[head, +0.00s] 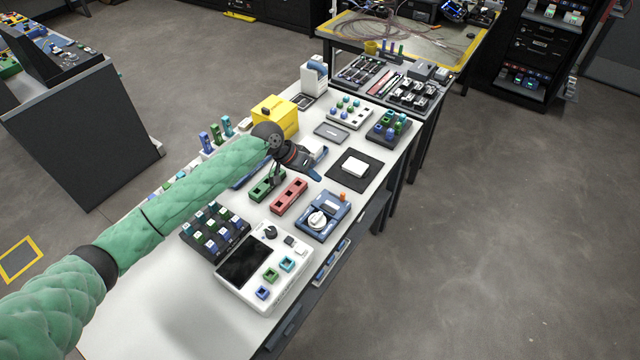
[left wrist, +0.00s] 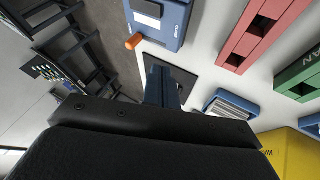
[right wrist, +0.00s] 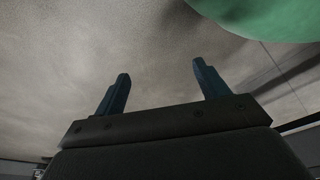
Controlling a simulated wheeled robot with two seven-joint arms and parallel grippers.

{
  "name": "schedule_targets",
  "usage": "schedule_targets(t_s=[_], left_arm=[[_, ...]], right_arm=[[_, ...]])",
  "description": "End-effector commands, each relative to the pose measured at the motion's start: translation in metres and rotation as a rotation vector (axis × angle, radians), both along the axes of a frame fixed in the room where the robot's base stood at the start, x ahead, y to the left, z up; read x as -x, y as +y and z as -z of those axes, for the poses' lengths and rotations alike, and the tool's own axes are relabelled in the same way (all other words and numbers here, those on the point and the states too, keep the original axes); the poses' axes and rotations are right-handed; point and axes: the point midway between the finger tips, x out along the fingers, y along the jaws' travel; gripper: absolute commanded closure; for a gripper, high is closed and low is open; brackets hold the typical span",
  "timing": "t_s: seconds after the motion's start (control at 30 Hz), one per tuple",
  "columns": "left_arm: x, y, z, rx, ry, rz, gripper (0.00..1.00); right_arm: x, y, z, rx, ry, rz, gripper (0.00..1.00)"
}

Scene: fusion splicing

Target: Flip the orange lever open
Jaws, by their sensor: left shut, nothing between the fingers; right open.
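The orange lever (head: 343,197) is a small orange cylinder at the far right corner of a blue device (head: 336,211) with a white round knob on top. In the left wrist view the lever (left wrist: 134,41) sticks out from the edge of the blue device (left wrist: 158,22). My left gripper (head: 314,172) is over the table, beyond and left of the lever, apart from it. Its fingers (left wrist: 162,86) are shut together and empty. My right gripper (right wrist: 160,90) is open and empty, above bare floor; it is not seen in the head view.
A red block (head: 289,196) and a green block (head: 266,186) lie left of the blue device. A white instrument with a dark screen (head: 246,261) stands nearer. A black mat with a white box (head: 355,167) lies beyond the lever. A yellow box (head: 275,117) stands behind my left gripper.

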Motion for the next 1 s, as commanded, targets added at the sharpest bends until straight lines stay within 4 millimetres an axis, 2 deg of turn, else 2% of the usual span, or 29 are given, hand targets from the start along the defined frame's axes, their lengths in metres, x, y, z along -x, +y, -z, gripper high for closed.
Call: schedule_targets(t_s=[0.13, 0.4, 1.0], left_arm=[[0.000, 0.014, -0.014, -0.002, -0.002, -0.002, 1.00], [0.001, 0.029, -0.036, -0.001, -0.002, -0.001, 1.00], [0.001, 0.032, -0.041, -0.001, 0.000, -0.001, 1.00]], right_arm=[[-0.012, 0.008, -0.011, -0.005, 0.006, 0.005, 0.27], [-0.022, 0.015, -0.031, -0.010, 0.022, 0.011, 0.27], [-0.023, 0.015, -0.036, -0.009, 0.027, 0.012, 0.27]])
